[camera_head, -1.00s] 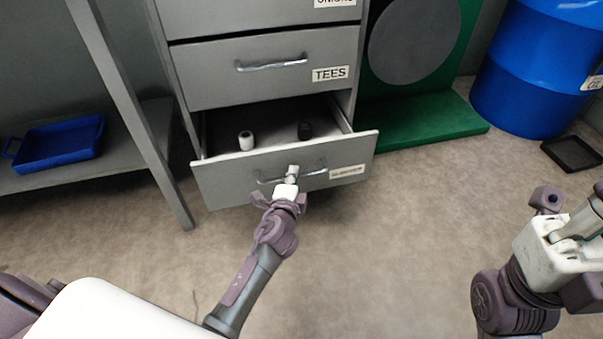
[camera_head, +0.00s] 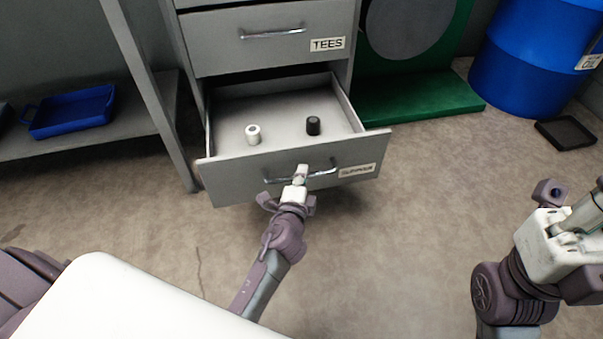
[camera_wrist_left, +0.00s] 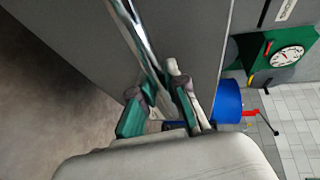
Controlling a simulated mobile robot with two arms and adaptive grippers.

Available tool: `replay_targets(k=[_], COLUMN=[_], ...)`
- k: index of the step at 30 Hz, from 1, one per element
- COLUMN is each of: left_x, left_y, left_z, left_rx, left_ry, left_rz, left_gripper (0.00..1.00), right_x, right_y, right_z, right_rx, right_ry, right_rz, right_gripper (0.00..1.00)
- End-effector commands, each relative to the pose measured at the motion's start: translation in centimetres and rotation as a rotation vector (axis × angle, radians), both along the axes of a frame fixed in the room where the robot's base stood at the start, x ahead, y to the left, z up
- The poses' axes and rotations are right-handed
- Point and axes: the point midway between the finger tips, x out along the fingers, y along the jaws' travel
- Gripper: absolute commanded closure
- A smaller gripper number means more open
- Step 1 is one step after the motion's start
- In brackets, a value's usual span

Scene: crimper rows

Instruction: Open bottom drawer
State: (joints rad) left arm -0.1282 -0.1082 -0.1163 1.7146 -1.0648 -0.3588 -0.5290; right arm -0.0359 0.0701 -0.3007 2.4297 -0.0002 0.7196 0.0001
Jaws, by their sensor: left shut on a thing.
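The bottom drawer (camera_head: 235,178) of the grey cabinet is pulled well out. A white cylindrical piece (camera_head: 253,134) and a black one (camera_head: 313,126) stand inside it. Its metal bar handle (camera_head: 322,173) is on the front, beside a label too blurred to read. My left gripper (camera_head: 300,175) is shut on this handle; in the left wrist view the handle bar (camera_wrist_left: 140,40) runs down between the fingers (camera_wrist_left: 165,100). My right arm is at the right edge, and its fingertips are not clearly shown.
The closed drawer labelled TEES (camera_head: 225,48) is above. A shelf with a blue tray (camera_head: 72,112) stands at the left. A green stand (camera_head: 420,104), a blue drum (camera_head: 530,70) and a black tray (camera_head: 567,134) are at the right. The floor in front is clear.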

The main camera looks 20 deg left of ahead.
Motion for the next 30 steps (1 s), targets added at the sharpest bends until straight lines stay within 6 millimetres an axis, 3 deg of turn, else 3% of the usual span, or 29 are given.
replay_targets(k=[6, 7, 12, 22, 30], left_x=[0.0, 0.0, 0.0, -0.4, -4.4], left_y=[0.0, 0.0, 0.0, -0.1, -0.9], left_z=[-0.1, -0.1, 0.0, 0.0, 0.6], left_rx=[0.000, 0.000, 0.000, 0.000, -0.002], left_ry=[0.001, 0.001, 0.001, 0.001, 0.004], left_rz=[0.000, 0.000, 0.000, 0.000, 0.000], left_gripper=[1.00, 0.86, 0.61, 0.61, 0.61], right_x=[0.0, 0.0, 0.0, -0.1, 0.0], right_y=[0.0, 0.0, 0.0, -0.1, 0.0], right_z=[0.0, 0.0, 0.0, 0.1, 0.1], right_rx=[0.000, 0.000, 0.000, 0.002, 0.001], right_ry=[0.000, 0.000, 0.000, -0.006, -0.003], right_rz=[0.000, 0.000, 0.000, -0.002, -0.001], right_gripper=[1.00, 1.00, 1.00, 1.00, 1.00])
